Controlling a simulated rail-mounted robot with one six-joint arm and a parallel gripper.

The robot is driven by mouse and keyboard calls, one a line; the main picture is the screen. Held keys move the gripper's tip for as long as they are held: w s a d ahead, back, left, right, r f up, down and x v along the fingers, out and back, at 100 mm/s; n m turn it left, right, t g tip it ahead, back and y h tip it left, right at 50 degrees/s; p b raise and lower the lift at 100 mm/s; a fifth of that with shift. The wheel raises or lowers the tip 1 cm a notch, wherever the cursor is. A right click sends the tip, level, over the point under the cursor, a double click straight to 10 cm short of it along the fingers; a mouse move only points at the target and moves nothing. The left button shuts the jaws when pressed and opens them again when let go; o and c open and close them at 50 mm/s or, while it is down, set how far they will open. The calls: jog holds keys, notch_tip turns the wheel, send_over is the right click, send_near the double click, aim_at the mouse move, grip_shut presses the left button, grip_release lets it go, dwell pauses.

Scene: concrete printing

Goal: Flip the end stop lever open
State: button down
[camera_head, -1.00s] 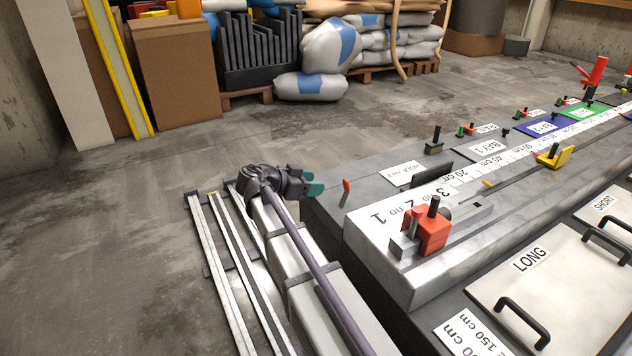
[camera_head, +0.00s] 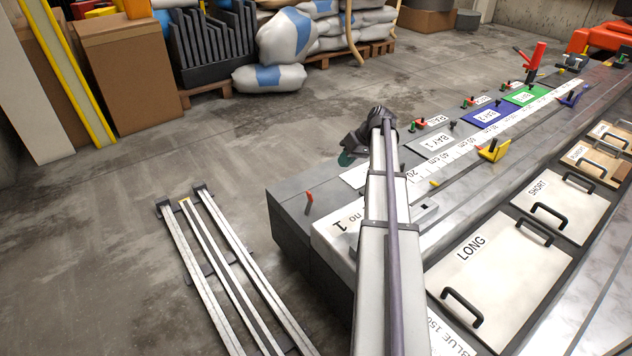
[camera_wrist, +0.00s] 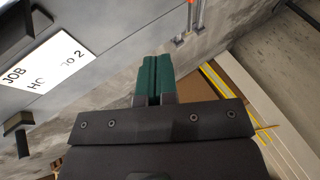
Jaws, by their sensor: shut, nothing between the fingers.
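A small upright lever with a red tip (camera_head: 309,200) stands on the near left end of the grey bench (camera_head: 290,235). I cannot tell for sure that it is the end stop lever. My gripper (camera_head: 346,158) is shut and empty, its teal fingertips above the bench's far edge, apart from this lever and beyond it. In the wrist view the shut fingers (camera_wrist: 154,78) point past the bench side toward the floor. A thin red and grey piece (camera_wrist: 191,14) shows at the top there. The red clamp block on the bench's rail is hidden behind my arm.
A yellow stop (camera_head: 493,150) and a blue stop (camera_head: 573,95) sit along the bench rail. A white job label (camera_wrist: 45,62) lies close by the gripper. Long metal rails (camera_head: 230,270) lie on the floor at left. Sacks (camera_head: 270,78) and boxes stand far back.

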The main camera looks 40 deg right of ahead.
jog(key=w+a+f+n+b, duration=0.2)
jog(key=w+a+f+b, duration=0.1)
jog(key=a+f+b, duration=0.5)
jog(key=shift+w+a+f+b, duration=0.2)
jog(key=shift+a+f+b, duration=0.05)
jog(key=shift+f+b, duration=0.3)
jog(key=shift+r, duration=0.1)
